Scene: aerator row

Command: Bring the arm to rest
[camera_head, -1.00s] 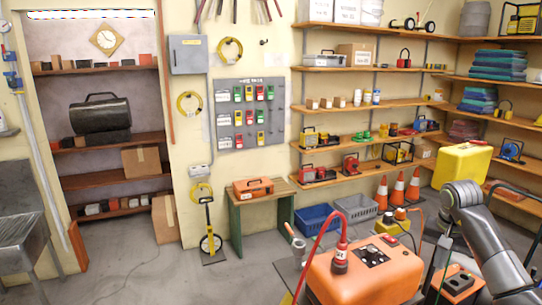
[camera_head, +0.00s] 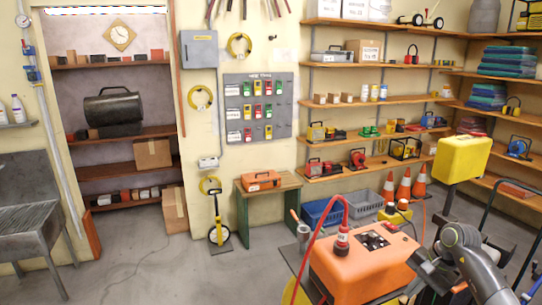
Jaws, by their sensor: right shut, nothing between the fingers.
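My right arm comes in at the lower right of the head view. Its dark right gripper (camera_head: 432,270) is shut and empty, low beside the right end of an orange machine (camera_head: 350,275). The fingertips are small and dark, so I cannot tell whether they touch anything. The orange machine has a black panel and a red cap with a red hose on top. My left gripper is out of view.
A yellow box (camera_head: 462,158) stands at the right, above my arm. Orange cones (camera_head: 404,186) and a blue crate (camera_head: 322,213) stand behind the machine. A small green-legged bench (camera_head: 270,207) holds an orange case. The floor (camera_head: 150,265) at left is mostly clear.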

